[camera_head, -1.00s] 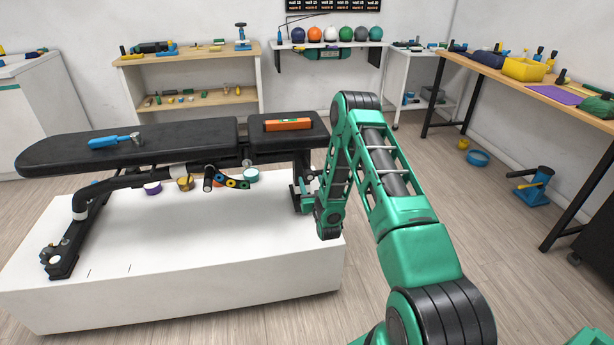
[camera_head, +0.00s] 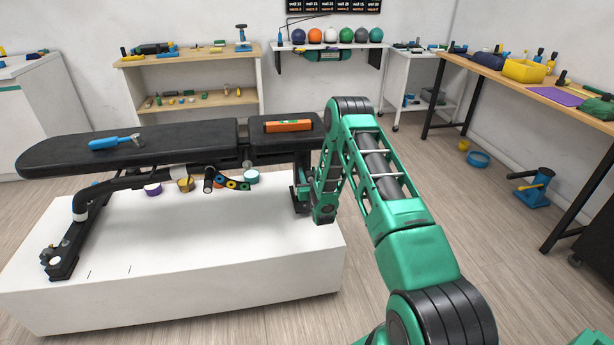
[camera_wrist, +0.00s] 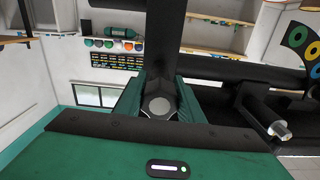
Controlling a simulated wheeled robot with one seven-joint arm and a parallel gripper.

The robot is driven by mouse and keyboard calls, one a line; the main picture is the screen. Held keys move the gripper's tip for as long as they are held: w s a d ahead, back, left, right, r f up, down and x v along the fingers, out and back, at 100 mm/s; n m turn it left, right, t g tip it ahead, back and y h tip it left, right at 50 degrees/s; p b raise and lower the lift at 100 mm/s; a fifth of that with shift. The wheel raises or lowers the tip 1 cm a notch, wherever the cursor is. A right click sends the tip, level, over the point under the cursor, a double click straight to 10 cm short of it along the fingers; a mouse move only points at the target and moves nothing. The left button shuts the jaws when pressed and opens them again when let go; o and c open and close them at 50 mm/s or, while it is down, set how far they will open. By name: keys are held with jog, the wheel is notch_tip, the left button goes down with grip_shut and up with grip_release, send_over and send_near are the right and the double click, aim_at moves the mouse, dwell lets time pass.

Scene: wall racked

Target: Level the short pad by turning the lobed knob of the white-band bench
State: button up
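The bench (camera_head: 130,150) has a black long pad and a shorter black pad (camera_head: 257,147) at its right end. A white band (camera_head: 79,211) circles its left leg. An orange level (camera_head: 288,126) lies on the short pad; its bubble is too small to read. My gripper (camera_head: 305,188) is under the short pad's right end, partly hidden by my arm. In the wrist view, my gripper's teal fingers (camera_wrist: 160,92) stand apart on both sides of the dark knob with a pale round centre (camera_wrist: 160,105). I see no firm contact between fingers and knob.
The bench stands on a white platform (camera_head: 180,285). A blue-handled tool (camera_head: 115,142) lies on the long pad. Coloured discs (camera_head: 237,184) hang on a curved plate below the pads. A dark tube crosses close behind the fingers in the wrist view.

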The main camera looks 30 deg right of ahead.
jog(key=shift+c, duration=0.7)
jog(key=shift+n, duration=0.3)
jog(key=n, duration=0.3)
jog(key=shift+n, duration=2.5)
jog(key=o, duration=1)
jog(key=shift+o, duration=0.2)
